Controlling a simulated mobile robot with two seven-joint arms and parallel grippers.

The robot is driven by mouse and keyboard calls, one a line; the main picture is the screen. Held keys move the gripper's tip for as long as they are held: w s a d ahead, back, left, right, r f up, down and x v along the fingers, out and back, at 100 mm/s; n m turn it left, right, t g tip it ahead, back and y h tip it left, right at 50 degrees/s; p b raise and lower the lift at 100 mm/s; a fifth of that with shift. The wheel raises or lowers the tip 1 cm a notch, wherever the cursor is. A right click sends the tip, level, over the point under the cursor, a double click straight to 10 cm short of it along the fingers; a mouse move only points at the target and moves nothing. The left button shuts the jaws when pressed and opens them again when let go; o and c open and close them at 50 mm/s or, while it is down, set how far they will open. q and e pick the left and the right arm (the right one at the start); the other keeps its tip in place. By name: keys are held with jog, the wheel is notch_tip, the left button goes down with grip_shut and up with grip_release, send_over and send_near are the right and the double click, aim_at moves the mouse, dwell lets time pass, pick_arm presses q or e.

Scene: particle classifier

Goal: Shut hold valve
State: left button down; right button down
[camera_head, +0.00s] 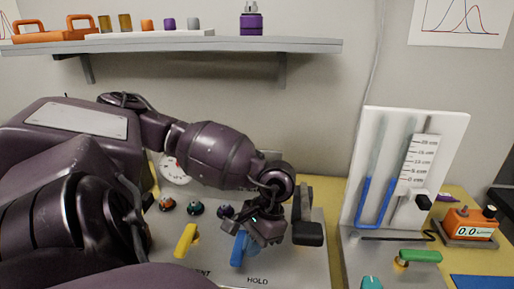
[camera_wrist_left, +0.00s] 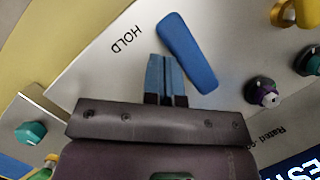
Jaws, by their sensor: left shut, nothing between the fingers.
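The hold valve is a blue lever (camera_head: 238,249) above the HOLD label on the grey panel in the head view. In the left wrist view the blue lever (camera_wrist_left: 188,52) lies slanted, its far end close to the HOLD lettering. My left gripper (camera_head: 252,243) is at the lever, partly covering it in the head view. In the wrist view its light-blue fingers (camera_wrist_left: 166,78) are shut together with nothing between them, right beside the lever's side. I cannot tell whether they touch it. My right gripper is in neither view.
A yellow lever (camera_head: 186,240) sits left of the hold valve, with several knobs (camera_head: 196,208) behind it. To the right stand a manometer board (camera_head: 452,135), a green lever (camera_head: 420,256) and an orange meter (camera_head: 470,224). A shelf (camera_head: 200,45) runs above my arm.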

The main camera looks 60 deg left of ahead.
pick_arm(q)
jog(key=shift+s, duration=0.1)
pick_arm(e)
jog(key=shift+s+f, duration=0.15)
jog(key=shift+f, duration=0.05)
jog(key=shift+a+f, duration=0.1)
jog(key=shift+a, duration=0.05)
pick_arm(q)
jog(key=v, duration=1.1)
jog(key=shift+p, duration=0.3)
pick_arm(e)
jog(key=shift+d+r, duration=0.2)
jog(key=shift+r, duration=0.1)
pick_arm(q)
jog(key=shift+a, duration=0.1)
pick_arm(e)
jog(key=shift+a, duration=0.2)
pick_arm(q)
jog(key=shift+s+f, duration=0.1)
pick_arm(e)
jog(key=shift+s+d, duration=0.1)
